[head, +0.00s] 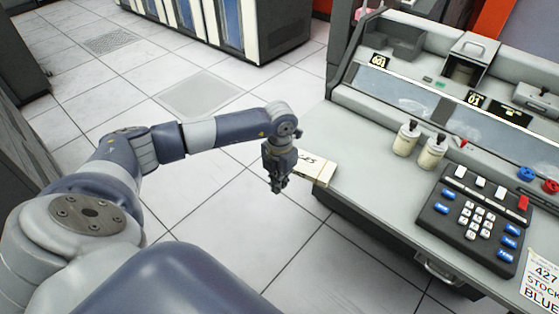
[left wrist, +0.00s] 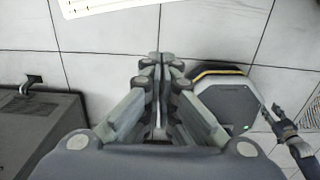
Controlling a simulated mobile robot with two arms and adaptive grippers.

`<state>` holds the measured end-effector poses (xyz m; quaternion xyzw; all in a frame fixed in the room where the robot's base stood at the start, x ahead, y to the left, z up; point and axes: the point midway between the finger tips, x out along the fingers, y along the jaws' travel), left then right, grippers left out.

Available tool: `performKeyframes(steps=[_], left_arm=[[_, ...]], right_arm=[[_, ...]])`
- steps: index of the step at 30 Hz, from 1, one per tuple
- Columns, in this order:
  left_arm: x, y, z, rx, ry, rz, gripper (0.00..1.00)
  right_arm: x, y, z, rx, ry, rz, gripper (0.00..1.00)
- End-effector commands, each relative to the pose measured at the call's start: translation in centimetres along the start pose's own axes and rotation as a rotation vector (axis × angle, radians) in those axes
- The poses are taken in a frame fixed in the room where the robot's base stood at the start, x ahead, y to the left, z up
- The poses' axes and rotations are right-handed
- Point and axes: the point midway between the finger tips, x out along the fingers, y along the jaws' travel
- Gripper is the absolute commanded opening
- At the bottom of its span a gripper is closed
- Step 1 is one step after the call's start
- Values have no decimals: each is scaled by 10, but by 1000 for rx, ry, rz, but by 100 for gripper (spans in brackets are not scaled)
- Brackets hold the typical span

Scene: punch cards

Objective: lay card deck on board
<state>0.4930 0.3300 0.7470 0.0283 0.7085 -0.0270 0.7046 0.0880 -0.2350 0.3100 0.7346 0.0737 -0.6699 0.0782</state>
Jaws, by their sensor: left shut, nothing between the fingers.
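The card deck (head: 320,170), a pale block with dark writing on top, lies at the left edge of the grey console desk. My left gripper (head: 279,187) points down just left of the deck, over the floor beyond the desk edge. It is shut and empty; the left wrist view shows its fingertips (left wrist: 161,56) together. The gripper and wrist hide part of the deck's left end. I cannot tell which surface is the board. What seems to be my right gripper (left wrist: 272,112) shows small in the left wrist view, its jaws unclear.
Two cream bottles (head: 405,139) stand on the desk (head: 365,180), right of the deck. A black keypad (head: 475,218) sits farther right. Clear desk lies between deck and keypad. In the left wrist view, a pale dotted panel (left wrist: 105,7) is cut off at the top.

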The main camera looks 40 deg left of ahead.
Motion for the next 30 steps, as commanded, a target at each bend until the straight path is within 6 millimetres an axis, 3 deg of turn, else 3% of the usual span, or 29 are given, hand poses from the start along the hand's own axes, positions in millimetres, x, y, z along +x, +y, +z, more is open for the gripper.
performKeyframes(steps=[3,9,24,30], left_arm=[[-6,-1,20,-2,-8,-3,0],[-5,0,36,-1,-6,-1,0],[-5,0,41,0,-6,-2,0],[-2,-1,52,-1,-8,-2,0]], right_arm=[[-4,0,0,0,0,0,40],[-6,0,0,0,0,0,40],[-6,0,0,1,0,0,40],[5,-1,3,0,-4,-1,40]])
